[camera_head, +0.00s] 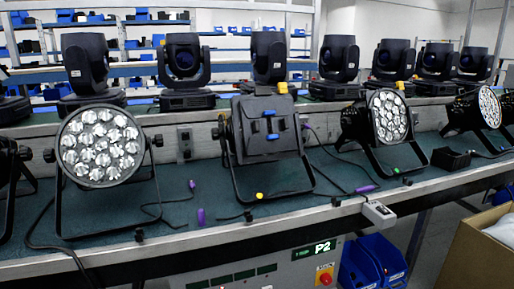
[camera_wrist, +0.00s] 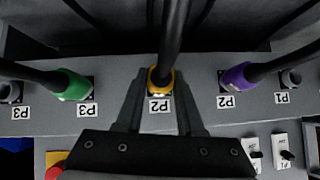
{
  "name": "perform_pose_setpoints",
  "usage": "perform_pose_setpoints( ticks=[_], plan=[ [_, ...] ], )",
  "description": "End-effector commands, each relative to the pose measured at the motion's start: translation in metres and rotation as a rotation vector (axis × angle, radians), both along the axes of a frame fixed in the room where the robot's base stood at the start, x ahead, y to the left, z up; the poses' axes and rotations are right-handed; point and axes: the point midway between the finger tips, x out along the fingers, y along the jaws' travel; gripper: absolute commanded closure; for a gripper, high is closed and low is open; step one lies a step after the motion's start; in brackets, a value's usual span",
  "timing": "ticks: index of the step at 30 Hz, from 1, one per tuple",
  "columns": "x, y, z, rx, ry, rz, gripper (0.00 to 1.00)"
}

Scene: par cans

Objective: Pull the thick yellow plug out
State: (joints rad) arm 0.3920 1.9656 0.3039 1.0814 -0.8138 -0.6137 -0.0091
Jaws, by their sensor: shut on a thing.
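The thick yellow plug (camera_wrist: 161,77) is in the middle of the wrist view, at the grey panel (camera_wrist: 120,65) just above an upside-down P2 label (camera_wrist: 160,106). A thick black cable (camera_wrist: 173,30) runs from it to the top of the picture. My gripper (camera_wrist: 160,88) has a finger on each side of the yellow plug and is shut on it. How deep the plug sits in its socket is hidden. I cannot make out my gripper in the head view.
A green plug (camera_wrist: 72,84) and a purple plug (camera_wrist: 238,78) sit on either side. A red button (camera_wrist: 55,172) and white switches (camera_wrist: 285,147) are at the bottom. Several stage lamps (camera_head: 101,145) stand on the bench (camera_head: 120,245).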

Motion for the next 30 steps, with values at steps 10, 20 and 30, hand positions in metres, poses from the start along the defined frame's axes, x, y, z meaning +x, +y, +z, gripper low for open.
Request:
perform_pose_setpoints(
  ticks=[10,20,30],
  plan=[
    [0.000,0.000,0.000,0.000,0.000,0.000,1.00],
    [-0.006,-0.002,0.000,0.000,0.000,0.000,1.00],
    [-0.016,-0.005,0.000,0.000,0.001,-0.002,1.00]
  ],
)
